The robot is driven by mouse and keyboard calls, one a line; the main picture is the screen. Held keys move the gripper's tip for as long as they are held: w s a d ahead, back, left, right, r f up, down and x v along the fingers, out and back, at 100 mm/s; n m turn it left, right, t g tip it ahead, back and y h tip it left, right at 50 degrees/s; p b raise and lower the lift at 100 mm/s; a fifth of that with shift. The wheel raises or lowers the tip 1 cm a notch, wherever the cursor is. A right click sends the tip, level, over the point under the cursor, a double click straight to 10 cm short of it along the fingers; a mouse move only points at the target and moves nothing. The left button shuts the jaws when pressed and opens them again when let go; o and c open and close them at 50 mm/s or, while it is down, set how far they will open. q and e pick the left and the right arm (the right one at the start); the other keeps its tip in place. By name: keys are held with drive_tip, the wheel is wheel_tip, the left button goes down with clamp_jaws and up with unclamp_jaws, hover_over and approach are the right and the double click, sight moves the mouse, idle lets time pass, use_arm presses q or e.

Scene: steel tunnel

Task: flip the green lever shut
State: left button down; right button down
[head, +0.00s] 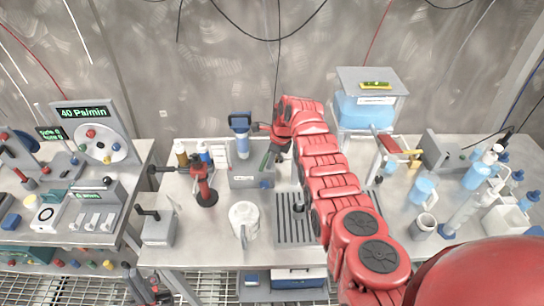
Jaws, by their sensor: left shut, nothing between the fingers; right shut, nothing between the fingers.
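A green lever (266,160) rises from a grey base block (249,181) near the table's middle and leans up to the right. A blue-topped clear cylinder (241,140) stands on the same block, left of the lever. My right arm reaches in from the lower right. Its gripper (262,128) is shut and empty, above the lever and right of the blue top. I cannot tell whether it touches either one. My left gripper (133,275) is shut and empty at the lower left, below the tabletop's front edge and far from the lever.
A red stand with black handles (206,190), bottles (182,154) and a white mug (244,220) stand left and front of the block. A slotted grey tray (291,228) lies to the right. A blue-liquid tank (364,110) stands behind my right arm. Glassware crowds the right.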

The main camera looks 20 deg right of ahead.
idle(0.5)
drive_tip(key=shift+a+m+p, duration=0.15)
drive_tip(key=shift+m+p, duration=0.25)
